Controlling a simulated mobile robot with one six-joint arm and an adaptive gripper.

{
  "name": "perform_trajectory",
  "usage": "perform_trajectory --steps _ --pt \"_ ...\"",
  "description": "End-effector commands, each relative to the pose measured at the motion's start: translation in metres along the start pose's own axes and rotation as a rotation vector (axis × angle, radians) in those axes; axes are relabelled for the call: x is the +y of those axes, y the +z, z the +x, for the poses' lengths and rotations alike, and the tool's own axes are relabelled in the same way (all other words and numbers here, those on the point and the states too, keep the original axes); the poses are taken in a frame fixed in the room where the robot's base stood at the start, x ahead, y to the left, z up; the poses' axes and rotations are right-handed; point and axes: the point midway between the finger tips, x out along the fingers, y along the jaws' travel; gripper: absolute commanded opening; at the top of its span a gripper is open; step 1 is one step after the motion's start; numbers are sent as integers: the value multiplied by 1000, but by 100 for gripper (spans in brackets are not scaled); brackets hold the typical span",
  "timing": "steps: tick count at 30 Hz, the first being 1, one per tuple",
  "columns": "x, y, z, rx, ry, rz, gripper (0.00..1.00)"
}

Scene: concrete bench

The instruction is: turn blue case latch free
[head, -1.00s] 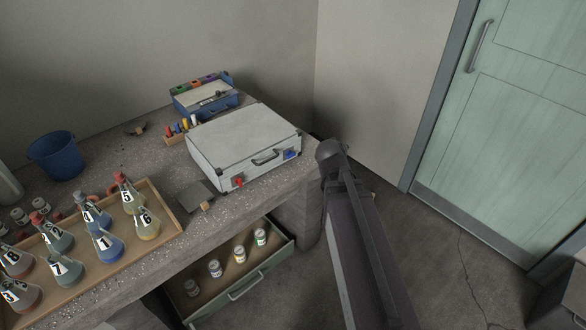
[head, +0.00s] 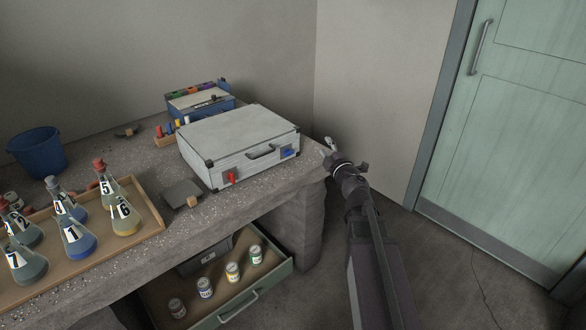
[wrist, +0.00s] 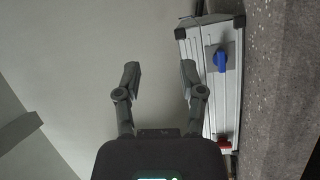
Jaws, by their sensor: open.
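The silver case (head: 235,140) lies closed on the bench, its handle and two latches on the front face. The blue latch (head: 289,153) is at the right end of that face, and the red latch (head: 231,177) is towards the left. In the wrist view the blue latch (wrist: 220,60) shows clearly on the case (wrist: 207,105), right of the fingers, with the red latch (wrist: 223,143) lower down. My gripper (head: 347,156) is to the right of the case, apart from the blue latch. In the wrist view my gripper (wrist: 160,78) is open and empty.
A tray (head: 150,213) of numbered flasks stands at the left on the bench. An open drawer (head: 270,280) with several jars juts out below. A blue toolbox (head: 200,104) stands behind the case. A blue bucket (head: 38,153) is far left.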

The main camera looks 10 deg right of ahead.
Motion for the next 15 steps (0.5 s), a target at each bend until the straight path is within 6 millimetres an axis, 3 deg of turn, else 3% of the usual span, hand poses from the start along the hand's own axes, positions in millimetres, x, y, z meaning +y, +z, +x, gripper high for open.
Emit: perform_trajectory --steps 1,6,10,15 --pt "-20 -1 -1 49 -13 -35 51" --pt "-54 -13 -6 205 -70 -139 51" --pt "-72 -18 -11 285 -107 -189 51" --pt "-81 -21 -15 331 -131 -218 51"
